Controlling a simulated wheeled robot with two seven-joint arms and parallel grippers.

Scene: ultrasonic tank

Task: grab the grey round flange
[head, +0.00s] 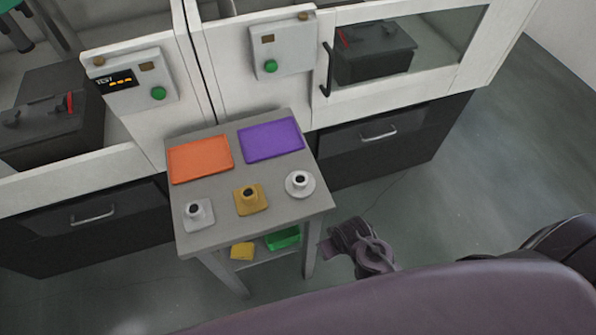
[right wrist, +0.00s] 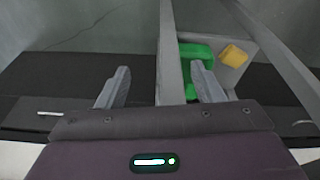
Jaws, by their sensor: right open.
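The grey round flange (head: 300,185) sits upright on the table's right front part, a round base with a raised hub and a dark bore. A yellow flange on a square base (head: 250,200) stands to its left, and a light grey flange on a square base (head: 199,214) stands farther left. My right gripper (head: 328,247) is beside the table's right front leg, below the tabletop and apart from the round flange. In the right wrist view its two fingers (right wrist: 160,85) are spread with nothing held. None of the top flanges shows there. My left gripper is not in view.
On the grey table (head: 225,220), an orange tray (head: 200,159) and a purple tray (head: 271,140) lie behind the flanges. A green object (head: 283,238) and a yellow object (head: 242,251) are on the lower shelf. Cabinets with dark drawers (head: 375,140) stand behind. Floor at right is free.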

